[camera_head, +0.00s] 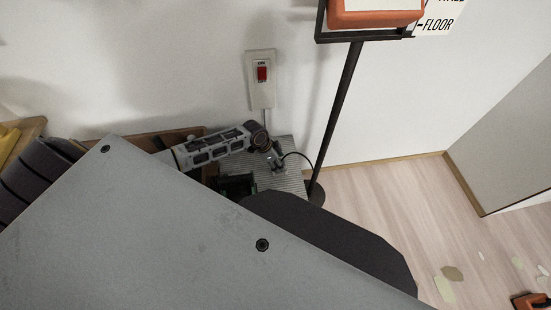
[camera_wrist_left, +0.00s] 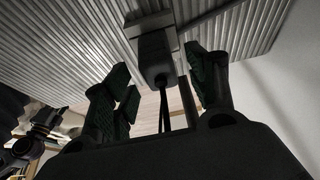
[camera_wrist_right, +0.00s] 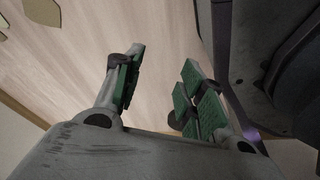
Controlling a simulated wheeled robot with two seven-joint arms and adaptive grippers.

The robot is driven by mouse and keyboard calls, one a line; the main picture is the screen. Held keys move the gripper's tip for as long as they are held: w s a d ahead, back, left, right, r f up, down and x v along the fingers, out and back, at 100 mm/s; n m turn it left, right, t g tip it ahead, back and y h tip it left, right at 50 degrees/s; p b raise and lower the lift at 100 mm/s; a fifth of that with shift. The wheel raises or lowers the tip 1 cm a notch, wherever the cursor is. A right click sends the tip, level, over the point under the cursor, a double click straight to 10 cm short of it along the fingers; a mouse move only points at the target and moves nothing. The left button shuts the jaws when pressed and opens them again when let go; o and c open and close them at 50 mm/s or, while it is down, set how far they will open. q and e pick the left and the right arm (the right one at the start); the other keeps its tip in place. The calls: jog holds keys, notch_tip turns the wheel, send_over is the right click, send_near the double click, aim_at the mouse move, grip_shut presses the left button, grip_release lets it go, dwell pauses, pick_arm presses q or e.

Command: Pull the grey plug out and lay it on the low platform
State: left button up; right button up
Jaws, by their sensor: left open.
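The grey plug (camera_wrist_left: 155,60) is a dark block in the left wrist view. Its upper end meets a paler fitting (camera_wrist_left: 150,24) against a ribbed grey surface, and a dark cable runs down from it. My left gripper (camera_wrist_left: 165,78) is open, its dark green fingers on either side of the plug; contact cannot be told. In the head view, a small plug-like piece with a black cable shows over the ribbed grey platform (camera_head: 291,180), which is low by the wall. My right gripper (camera_wrist_right: 160,85) is open and empty above pale wood floor.
A wall switch (camera_head: 262,80) with a red rocker is above the ribbed platform. A black stand (camera_head: 337,120) rises just right of it. A perforated grey arm (camera_head: 210,148) reaches over from the left.

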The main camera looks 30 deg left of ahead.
pick_arm(q)
jog(key=shift+x, duration=0.9)
pick_arm(e)
jog(key=shift+w+a+r, duration=0.25)
jog(key=shift+w+r, duration=0.15)
jog(key=shift+r, duration=0.05)
pick_arm(q)
jog(key=c, duration=1.2)
jog(key=shift+r, duration=0.15)
pick_arm(e)
jog(key=shift+d+r, duration=0.15)
pick_arm(q)
jog(key=shift+r, duration=0.25)
pick_arm(e)
jog(key=shift+r, duration=0.2)
pick_arm(q)
jog(key=shift+r+p, duration=0.35)
jog(key=shift+p, duration=0.15)
pick_arm(e)
jog(key=shift+r, duration=0.3)
pick_arm(q)
jog(key=shift+r+p, duration=0.6)
jog(key=shift+p, duration=0.1)
pick_arm(e)
jog(key=shift+r, duration=0.65)
